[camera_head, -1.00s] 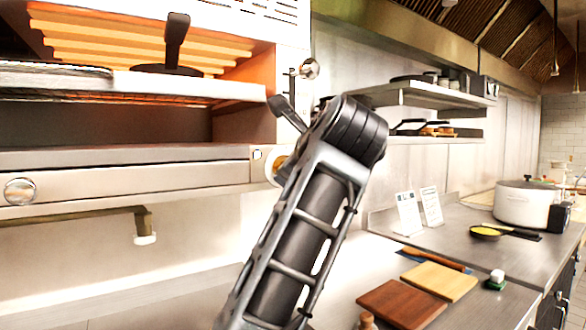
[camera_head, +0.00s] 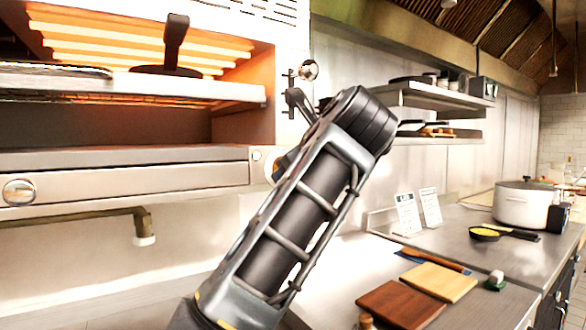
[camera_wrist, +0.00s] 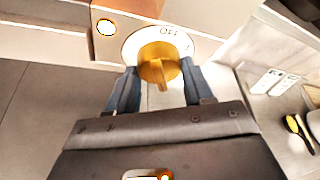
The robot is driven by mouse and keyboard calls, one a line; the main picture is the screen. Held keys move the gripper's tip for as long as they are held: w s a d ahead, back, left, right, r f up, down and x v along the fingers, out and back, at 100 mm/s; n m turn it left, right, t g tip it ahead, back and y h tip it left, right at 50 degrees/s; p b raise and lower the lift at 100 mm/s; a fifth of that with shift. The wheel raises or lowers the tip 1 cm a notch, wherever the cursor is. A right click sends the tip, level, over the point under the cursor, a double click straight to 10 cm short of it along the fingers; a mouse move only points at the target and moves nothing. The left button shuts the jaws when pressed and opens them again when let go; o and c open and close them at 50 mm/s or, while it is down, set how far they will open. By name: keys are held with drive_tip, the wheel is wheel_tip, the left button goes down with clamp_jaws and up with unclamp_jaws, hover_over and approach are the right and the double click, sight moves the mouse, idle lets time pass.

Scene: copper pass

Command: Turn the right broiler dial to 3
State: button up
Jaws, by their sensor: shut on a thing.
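The broiler dial (camera_wrist: 158,58) is a brass knob with a pointer on a white marked face, in the upper middle of the wrist view. My gripper (camera_wrist: 160,88) reaches it from below, with a blue-grey finger on each side of the knob, shut on it. The markings are partly visible, but I cannot read the setting. In the head view only a sliver of the dial's white face (camera_head: 271,167) shows at the right end of the broiler front. My arm covers the rest, and the fingertips are hidden there.
The broiler (camera_head: 120,178) has glowing bars and a dark-handled pan (camera_head: 172,60) inside. A round chrome knob (camera_head: 20,192) is at its left front. A pipe (camera_head: 90,220) runs below. Boards (camera_head: 400,304), a pot (camera_head: 526,202) and a small pan (camera_head: 488,233) occupy the right counter.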

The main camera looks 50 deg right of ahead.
drive_tip(key=o, duration=1)
drive_tip(key=shift+b+v, duration=0.4)
drive_tip(key=shift+v, duration=3.45)
